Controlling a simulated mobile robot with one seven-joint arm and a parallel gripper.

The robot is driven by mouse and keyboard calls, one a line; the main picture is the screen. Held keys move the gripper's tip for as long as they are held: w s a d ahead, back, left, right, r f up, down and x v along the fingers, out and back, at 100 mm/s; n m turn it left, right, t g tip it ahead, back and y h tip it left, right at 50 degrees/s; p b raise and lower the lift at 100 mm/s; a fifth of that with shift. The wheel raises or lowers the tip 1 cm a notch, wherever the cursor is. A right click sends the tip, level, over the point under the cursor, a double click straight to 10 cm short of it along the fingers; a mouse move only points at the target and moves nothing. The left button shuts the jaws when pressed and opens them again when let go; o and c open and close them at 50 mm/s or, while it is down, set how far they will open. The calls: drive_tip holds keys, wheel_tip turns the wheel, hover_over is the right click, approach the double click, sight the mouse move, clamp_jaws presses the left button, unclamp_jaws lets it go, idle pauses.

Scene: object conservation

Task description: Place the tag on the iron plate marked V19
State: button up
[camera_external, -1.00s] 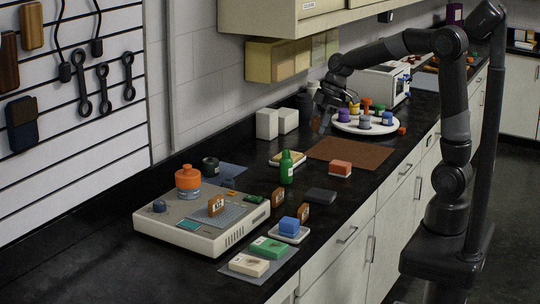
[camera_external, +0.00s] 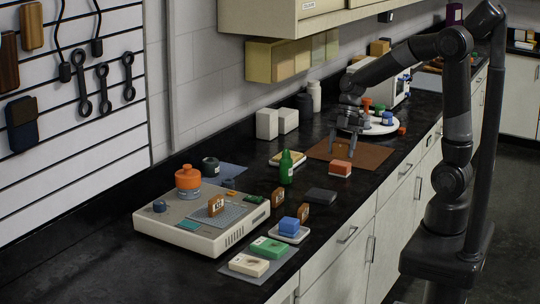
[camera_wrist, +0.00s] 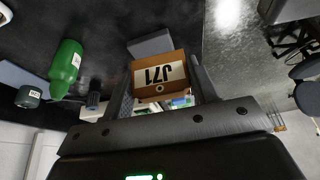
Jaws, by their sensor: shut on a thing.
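My gripper (camera_external: 343,142) is low over the brown mat, pointing down. In the wrist view my gripper (camera_wrist: 163,74) is shut on an orange-brown block (camera_wrist: 140,66) with a white label. The label seems to read J71, but its orientation is unclear. The held block also shows, small, between the fingers in the external view (camera_external: 341,152). Similar brown labelled pieces stand on the grey device (camera_external: 216,205), behind the blue block (camera_external: 278,197) and beside it (camera_external: 303,212). Their marks are too small to read. I cannot make out a V19 mark anywhere.
A round white tray (camera_external: 345,126) with several coloured jars is behind. The grey device (camera_external: 170,227) fills the front left.

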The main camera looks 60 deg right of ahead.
hover_over(319, 194)
drive_tip(key=d, duration=0.1)
drive_tip(key=f, duration=0.5)
drive_tip(key=shift+d+f, duration=0.2)
drive_tip(key=shift+f, duration=2.1)
drive_tip(key=o, duration=0.9)
drive_tip(key=shift+f, duration=0.1)
drive_tip(key=shift+o, duration=0.2)
